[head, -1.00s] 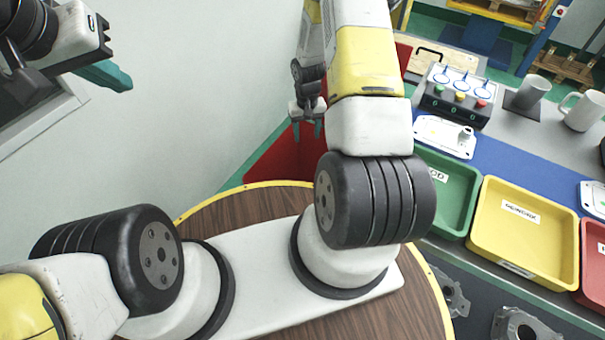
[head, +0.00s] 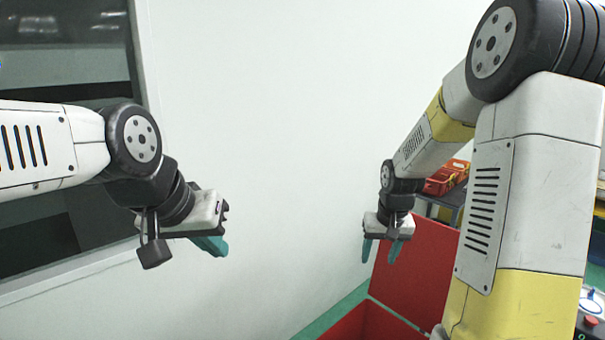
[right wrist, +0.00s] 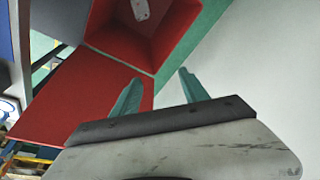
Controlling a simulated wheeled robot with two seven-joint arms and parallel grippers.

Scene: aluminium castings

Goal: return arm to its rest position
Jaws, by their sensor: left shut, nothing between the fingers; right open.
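My left gripper (head: 212,245) hangs at the left of the head view, in front of the pale wall. Its teal fingers are together, with nothing between them. My right gripper (head: 381,252) points down near the middle of the head view, its two teal fingers apart and empty.
The red bin (head: 412,262) stands on the green-edged floor beyond my right gripper; a pale part (right wrist: 141,9) lies in it. A red crate (head: 449,177) sits on a dark stand at right. The pale wall (head: 280,120) fills the middle. A dark window (head: 60,240) is at left.

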